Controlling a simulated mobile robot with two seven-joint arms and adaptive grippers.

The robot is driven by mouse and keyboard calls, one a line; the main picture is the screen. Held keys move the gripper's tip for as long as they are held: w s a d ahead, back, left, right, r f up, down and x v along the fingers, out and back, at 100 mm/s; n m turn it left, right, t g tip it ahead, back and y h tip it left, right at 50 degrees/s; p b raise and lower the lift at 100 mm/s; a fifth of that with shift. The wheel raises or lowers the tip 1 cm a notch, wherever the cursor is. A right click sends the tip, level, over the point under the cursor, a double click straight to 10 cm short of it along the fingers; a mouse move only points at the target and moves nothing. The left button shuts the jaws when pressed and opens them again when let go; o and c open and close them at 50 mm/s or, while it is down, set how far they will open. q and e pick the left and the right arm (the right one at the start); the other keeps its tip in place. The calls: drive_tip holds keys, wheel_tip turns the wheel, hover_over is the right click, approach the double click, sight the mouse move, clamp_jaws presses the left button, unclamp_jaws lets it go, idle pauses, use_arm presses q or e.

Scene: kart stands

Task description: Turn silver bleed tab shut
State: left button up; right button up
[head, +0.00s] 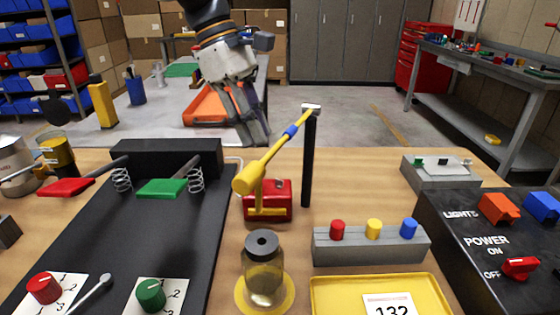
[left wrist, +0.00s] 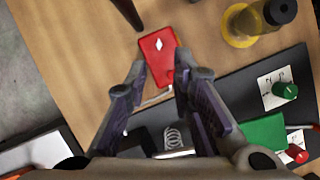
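I cannot tell for sure which part is the silver bleed tab. A small silver piece (head: 311,107) caps the black post (head: 309,160) in the head view, where a yellow bar (head: 270,155) with a blue band slopes up to it. A red box (head: 283,197) stands beside the post. In the left wrist view the red box (left wrist: 152,62) has a pale diamond (left wrist: 158,44) on its top. My left gripper (head: 255,138) points down above and behind the box; in the left wrist view its fingers (left wrist: 155,75) are apart with nothing between them. My right gripper is out of view.
A black panel (head: 125,225) with red and green pedals, springs and dials lies left of the box. A lidded jar (head: 263,275), a grey block with coloured knobs (head: 370,248) and a yellow tray (head: 440,290) stand in front. A black switch box (head: 490,240) is right.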

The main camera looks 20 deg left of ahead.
sight(275, 186)
use_arm(q)
drive_tip(key=x, duration=0.8)
drive_tip(key=shift+d+f, duration=0.15)
drive_tip(key=shift+f, duration=0.2)
drive_tip(key=shift+w, duration=0.1)
clamp_jaws()
